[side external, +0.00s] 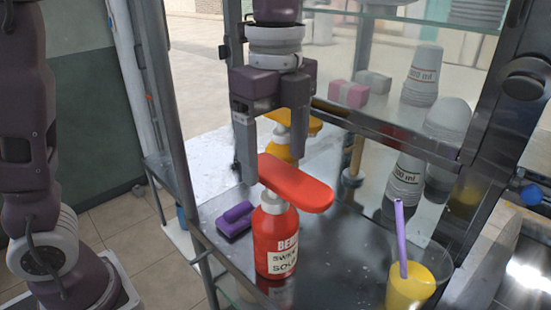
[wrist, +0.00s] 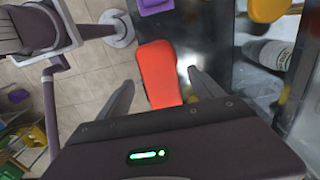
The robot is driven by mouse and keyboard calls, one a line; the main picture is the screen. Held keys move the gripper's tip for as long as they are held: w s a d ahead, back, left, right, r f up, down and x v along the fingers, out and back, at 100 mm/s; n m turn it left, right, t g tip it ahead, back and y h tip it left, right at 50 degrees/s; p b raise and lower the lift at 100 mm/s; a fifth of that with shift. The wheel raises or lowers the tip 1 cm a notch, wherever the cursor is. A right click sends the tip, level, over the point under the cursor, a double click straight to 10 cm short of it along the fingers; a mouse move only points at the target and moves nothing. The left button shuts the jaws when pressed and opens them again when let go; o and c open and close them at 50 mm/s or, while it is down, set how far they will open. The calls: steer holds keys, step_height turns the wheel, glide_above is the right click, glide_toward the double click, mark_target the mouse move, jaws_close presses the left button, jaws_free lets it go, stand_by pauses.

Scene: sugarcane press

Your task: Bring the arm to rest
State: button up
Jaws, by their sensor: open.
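My gripper (side external: 272,163) points down over the metal counter, its two fingers apart. A red bottle (side external: 275,242) with a broad orange-red pump top (side external: 298,184) stands upright on the counter, just below and in front of the fingers. In the wrist view my gripper (wrist: 161,84) is open, and the red pump top (wrist: 158,75) shows between its fingertips. I cannot tell whether a finger touches the pump top. Nothing is seen held.
A yellow-topped bottle (side external: 281,145) stands behind the fingers. A purple brush-like block (side external: 235,219) lies left of the red bottle. A cup of yellow drink (side external: 406,288) with a purple straw stands front right. Glass panels and a metal post (side external: 165,105) frame the counter.

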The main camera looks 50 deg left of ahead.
steer(key=shift+s+r+n, duration=0.2)
steer(key=shift+s+n, duration=0.05)
steer(key=shift+n, duration=0.15)
steer(key=s+a+f+n+t, duration=0.2)
steer(key=s+a+n, duration=0.3)
steer(key=s+n, duration=0.2)
steer(key=s+a+f+n+t, duration=0.2)
steer(key=s+a+n, duration=0.3)
steer(key=s+n, duration=0.3)
steer(key=shift+a+f+n+t, duration=0.2)
steer(key=shift+n+t, duration=0.6)
steer(key=shift+n, duration=0.3)
